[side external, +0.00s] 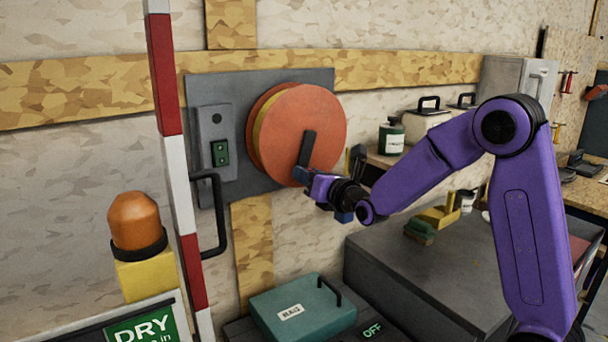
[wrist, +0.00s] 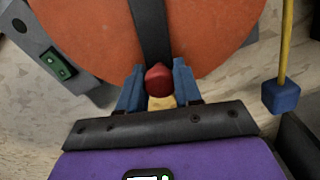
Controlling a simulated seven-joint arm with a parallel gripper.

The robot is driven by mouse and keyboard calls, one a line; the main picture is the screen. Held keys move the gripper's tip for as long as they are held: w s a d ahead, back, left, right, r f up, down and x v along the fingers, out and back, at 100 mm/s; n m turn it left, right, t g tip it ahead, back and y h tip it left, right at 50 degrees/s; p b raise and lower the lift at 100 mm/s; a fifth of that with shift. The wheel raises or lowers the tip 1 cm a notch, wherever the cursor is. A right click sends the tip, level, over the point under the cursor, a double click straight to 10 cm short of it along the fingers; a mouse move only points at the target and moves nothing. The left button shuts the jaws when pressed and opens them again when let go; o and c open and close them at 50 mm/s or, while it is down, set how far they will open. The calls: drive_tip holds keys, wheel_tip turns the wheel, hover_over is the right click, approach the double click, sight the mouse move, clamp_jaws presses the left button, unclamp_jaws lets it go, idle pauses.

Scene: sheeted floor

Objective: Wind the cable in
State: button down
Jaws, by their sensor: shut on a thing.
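An orange cable reel (side external: 318,105) is mounted on a grey wall plate (side external: 320,76), with a yellow band between its discs. A dark crank arm (side external: 309,148) points down across its face and also shows in the wrist view (wrist: 152,30). My gripper (side external: 303,177) is shut on the crank's handle; its red end (wrist: 158,78) sits between the blue fingers (wrist: 157,88). In the wrist view a yellow cable (wrist: 286,40) hangs right of the reel, with a blue block (wrist: 281,98) at its lower end, apart from my gripper.
A switch box with a green switch (side external: 220,153) is left of the reel. A red-and-white pole (side external: 174,130) and an orange lamp (side external: 135,220) stand in front at left. A teal case (side external: 300,312) lies below. A dark bench (side external: 430,270) is under my arm.

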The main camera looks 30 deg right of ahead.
drive_tip(key=shift+d+f+n, duration=0.1)
drive_tip(key=shift+d+n, duration=0.3)
drive_tip(key=shift+n, duration=0.2)
drive_tip(key=c, duration=0.8)
unclamp_jaws()
drive_tip(key=s, duration=1.2)
